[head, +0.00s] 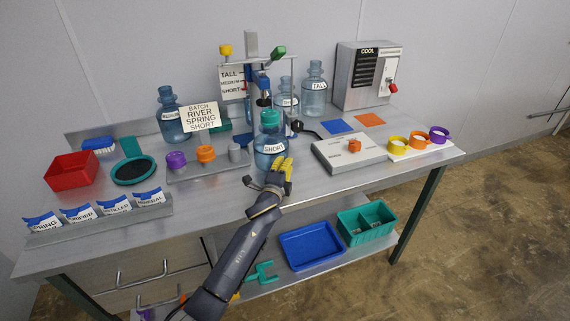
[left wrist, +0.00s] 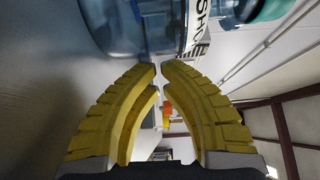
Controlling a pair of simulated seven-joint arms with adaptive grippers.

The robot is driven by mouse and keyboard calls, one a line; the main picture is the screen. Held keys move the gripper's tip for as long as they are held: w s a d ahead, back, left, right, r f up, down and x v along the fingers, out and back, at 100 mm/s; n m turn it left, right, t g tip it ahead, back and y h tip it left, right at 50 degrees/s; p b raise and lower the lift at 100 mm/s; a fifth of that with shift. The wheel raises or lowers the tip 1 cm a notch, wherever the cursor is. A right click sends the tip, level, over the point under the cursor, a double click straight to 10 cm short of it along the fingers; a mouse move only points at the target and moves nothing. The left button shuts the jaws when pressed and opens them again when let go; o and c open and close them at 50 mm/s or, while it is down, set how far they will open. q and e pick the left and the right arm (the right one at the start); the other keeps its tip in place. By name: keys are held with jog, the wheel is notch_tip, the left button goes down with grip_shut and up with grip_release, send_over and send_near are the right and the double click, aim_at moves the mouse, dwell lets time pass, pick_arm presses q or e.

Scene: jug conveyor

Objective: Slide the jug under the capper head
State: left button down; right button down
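The jug (head: 268,160) is clear blue, labelled SHORT, with a green cap (head: 270,117) on it. It stands upright on the bench in front of the capper stand (head: 293,85), and the capper head (head: 264,88) shows above and behind it. I cannot tell how exactly the two line up. My left gripper (head: 284,163) is low at the jug's near right side. In the left wrist view, the yellow fingertips (left wrist: 159,69) nearly meet with nothing between them. The jug (left wrist: 130,28) is just beyond them; contact is unclear. My right gripper is not in view.
A grey box with an orange knob (head: 350,153) is right of the jug. Left is a rack (head: 208,173) with purple, orange and grey caps. Other jugs (head: 173,118) stand behind. A batch card (head: 201,117) reads RIVER SPRING SHORT.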

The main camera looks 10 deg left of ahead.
aim_at(271, 140)
pick_arm(q)
jog(key=shift+w+a, duration=0.15)
jog(key=shift+w+a, duration=0.75)
jog(key=shift+w, duration=0.2)
jog(key=shift+w+a, duration=0.7)
jog(key=shift+w, duration=0.2)
jog(key=shift+d, duration=0.1)
